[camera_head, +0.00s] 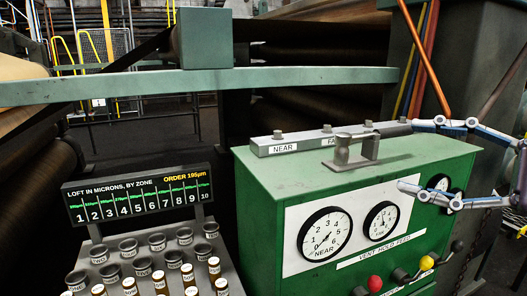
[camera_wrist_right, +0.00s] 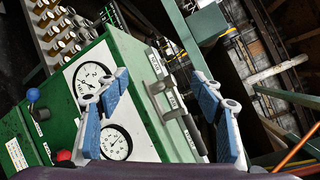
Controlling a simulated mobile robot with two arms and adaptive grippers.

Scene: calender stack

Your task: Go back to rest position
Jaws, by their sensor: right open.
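My right gripper (camera_head: 407,155) comes in from the right edge in the head view, with its two jointed blue and grey fingers spread wide and nothing between them. It is at the right end of the green control box (camera_head: 300,178), and its lower finger overlaps the right part of the gauge panel in the picture. I cannot tell whether it touches the box. In the right wrist view the open fingers (camera_wrist_right: 160,76) frame the box's top, where a grey handle (camera_wrist_right: 160,88) shows. My left gripper is not in view.
A rack of labelled cups and pegs (camera_head: 140,250) stands left of the box, under a black zone display (camera_head: 138,197). A green rail (camera_head: 200,84) crosses behind. A red knob (camera_head: 375,283) and other levers stick out of the box's front. Orange pipes (camera_head: 424,60) rise behind the gripper.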

